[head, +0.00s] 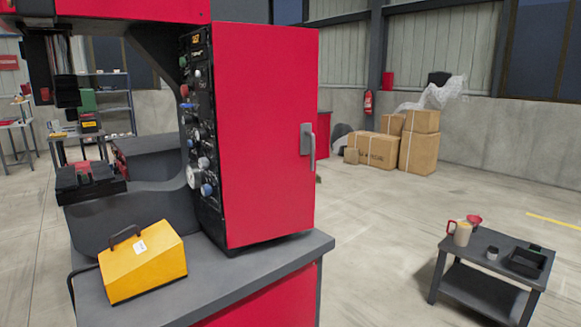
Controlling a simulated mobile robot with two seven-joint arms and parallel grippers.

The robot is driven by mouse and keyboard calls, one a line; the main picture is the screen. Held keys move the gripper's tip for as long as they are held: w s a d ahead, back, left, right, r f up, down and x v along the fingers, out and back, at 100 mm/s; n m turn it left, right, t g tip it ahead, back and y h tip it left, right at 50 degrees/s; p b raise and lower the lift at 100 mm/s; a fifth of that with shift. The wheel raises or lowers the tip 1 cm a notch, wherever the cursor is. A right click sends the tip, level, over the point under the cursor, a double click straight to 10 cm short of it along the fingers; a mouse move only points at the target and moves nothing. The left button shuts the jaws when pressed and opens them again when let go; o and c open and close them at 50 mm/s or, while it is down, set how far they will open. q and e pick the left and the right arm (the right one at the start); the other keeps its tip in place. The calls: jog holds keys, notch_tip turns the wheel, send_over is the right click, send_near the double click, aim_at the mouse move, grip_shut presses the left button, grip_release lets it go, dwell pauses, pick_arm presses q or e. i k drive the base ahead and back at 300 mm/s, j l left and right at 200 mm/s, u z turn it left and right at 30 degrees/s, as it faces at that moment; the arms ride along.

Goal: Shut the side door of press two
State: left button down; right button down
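A press stands at the left on a grey-topped base (285,258) with a red front. Its red side door (258,130) is a tall flat panel facing me. A grey handle (307,140) sits near the door's right edge, about mid-height. The left edge of the door meets the black control panel (198,130) with knobs and gauges. I see no clear gap around the door, and its right edge hides what lies behind it, so I cannot tell whether it is fully shut. Neither of my grippers is in view.
A yellow box with a black handle (142,262) rests on the base's left part. A low dark table (478,285) with cups and a tray stands at the lower right. Cardboard boxes (400,145) stand by the back wall.

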aim_at(266, 76)
jog(key=i+j+u, duration=0.1)
jog(key=i+j, duration=0.5)
jog(key=i, duration=0.15)
